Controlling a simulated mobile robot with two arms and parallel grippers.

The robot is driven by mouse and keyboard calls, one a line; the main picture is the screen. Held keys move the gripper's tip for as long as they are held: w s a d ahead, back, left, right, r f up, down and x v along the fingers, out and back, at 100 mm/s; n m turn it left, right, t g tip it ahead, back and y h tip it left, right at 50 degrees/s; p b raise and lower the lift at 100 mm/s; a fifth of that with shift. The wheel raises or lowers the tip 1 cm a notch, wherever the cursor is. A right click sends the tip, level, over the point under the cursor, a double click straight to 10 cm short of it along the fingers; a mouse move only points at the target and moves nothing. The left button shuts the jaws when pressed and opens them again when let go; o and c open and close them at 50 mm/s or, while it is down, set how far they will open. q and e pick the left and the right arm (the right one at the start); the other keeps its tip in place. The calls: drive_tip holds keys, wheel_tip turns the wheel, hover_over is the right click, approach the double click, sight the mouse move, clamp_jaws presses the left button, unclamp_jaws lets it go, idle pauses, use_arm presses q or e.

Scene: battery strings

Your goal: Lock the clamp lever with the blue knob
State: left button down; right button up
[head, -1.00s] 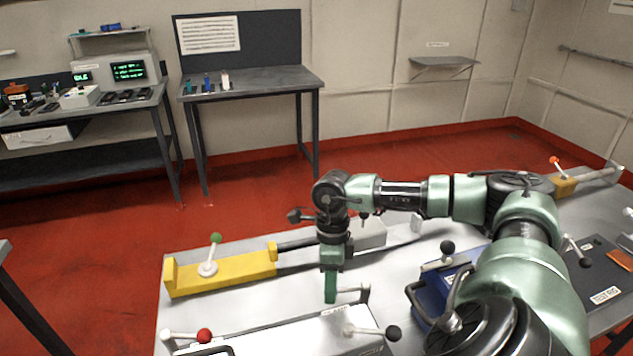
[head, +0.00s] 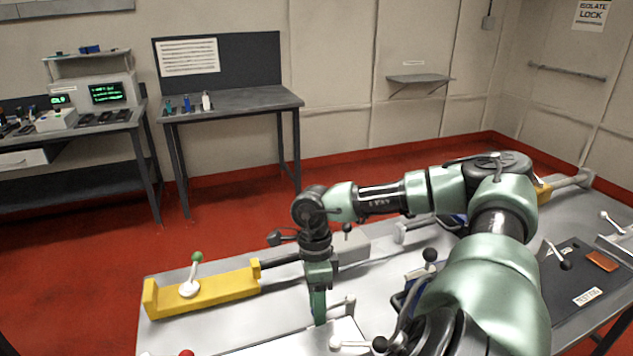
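I see no clamp lever with a blue knob in the head view; my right arm hides part of the bench. A lever with a green knob (head: 197,257) stands on a yellow clamp block (head: 225,287) at the bench's left. A red knob (head: 187,352) is cut by the bottom edge. Black-knobbed levers (head: 430,255) stand near my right arm. My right gripper (head: 319,306) points down over the bench, right of the yellow block. Its green fingers show edge-on, so I cannot tell whether they are open. My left gripper is out of view.
The grey bench top (head: 215,330) is crowded around my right arm. A dark panel (head: 560,300) with an orange plate (head: 602,261) lies at its right. A side table (head: 255,98) with small bottles stands by the back wall. Red floor separates it from the bench.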

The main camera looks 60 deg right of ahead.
drive_tip(key=shift+r, duration=0.1)
wheel_tip(320, 180, up, 8)
drive_tip(key=w+d+b, duration=0.1)
drive_tip(key=shift+f, duration=0.2)
idle(0.3)
